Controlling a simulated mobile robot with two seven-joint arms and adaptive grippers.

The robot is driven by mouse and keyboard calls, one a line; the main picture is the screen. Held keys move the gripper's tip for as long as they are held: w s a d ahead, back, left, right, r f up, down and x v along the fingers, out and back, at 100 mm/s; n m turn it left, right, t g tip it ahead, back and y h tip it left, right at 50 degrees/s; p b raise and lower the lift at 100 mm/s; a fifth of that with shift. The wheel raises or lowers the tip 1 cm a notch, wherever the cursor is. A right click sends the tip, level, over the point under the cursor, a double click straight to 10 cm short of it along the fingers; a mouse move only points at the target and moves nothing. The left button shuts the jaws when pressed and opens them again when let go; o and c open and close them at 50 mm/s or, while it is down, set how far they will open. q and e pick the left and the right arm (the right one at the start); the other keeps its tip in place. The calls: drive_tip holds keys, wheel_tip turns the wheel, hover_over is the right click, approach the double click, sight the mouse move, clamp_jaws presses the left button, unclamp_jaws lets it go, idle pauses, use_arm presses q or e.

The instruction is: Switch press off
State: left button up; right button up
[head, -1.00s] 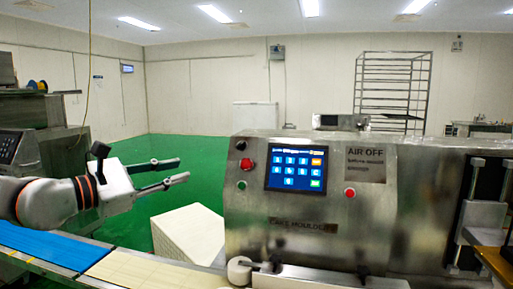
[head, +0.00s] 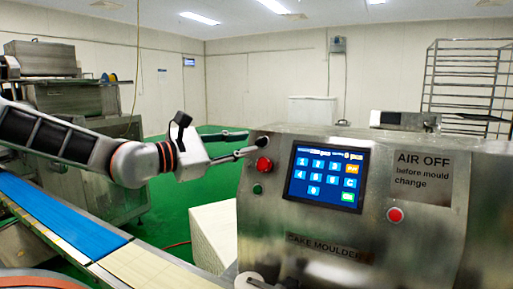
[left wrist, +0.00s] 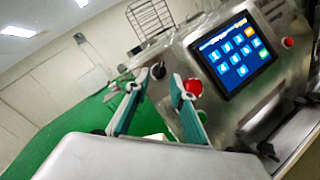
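The steel press, labelled as a cake moulder (head: 270,215), stands in the centre and right of the head view. Its front has a lit touch screen (head: 325,177), a black knob (head: 263,141), a red button (head: 264,165) below the knob, a small green button (head: 257,189), and another red button (head: 395,214) right of the screen. My left gripper (head: 252,142) is open and empty, its fingertips close to the panel's upper left corner. In the left wrist view, the knob (left wrist: 158,71) shows between the fingertips and the red button (left wrist: 193,87) beside the right finger. Contact cannot be told.
A conveyor with a blue belt (head: 60,215) runs along the lower left. A pale block (head: 212,235) stands left of the press. Another steel machine (head: 75,95) is behind my left arm. A rack (head: 465,85) stands at the back right. Green floor lies open behind.

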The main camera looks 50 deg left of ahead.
sight(257, 141)
use_arm(q)
drive_tip(key=shift+w+d+f, duration=0.1)
drive_tip(key=shift+w, duration=0.55)
drive_tip(key=shift+w+d+f, duration=0.1)
drive_tip(key=shift+w, duration=0.5)
drive_tip(key=shift+w+r+b, duration=0.2)
drive_tip(key=shift+w+b, duration=0.15)
drive_tip(key=shift+w, duration=0.05)
use_arm(e)
drive_tip(key=shift+w+a+r, duration=0.15)
drive_tip(key=shift+w+r, duration=0.35)
drive_tip(key=shift+w, duration=0.35)
drive_tip(key=shift+s, duration=0.1)
use_arm(q)
clamp_jaws()
use_arm(e)
drive_tip(key=shift+f, duration=0.15)
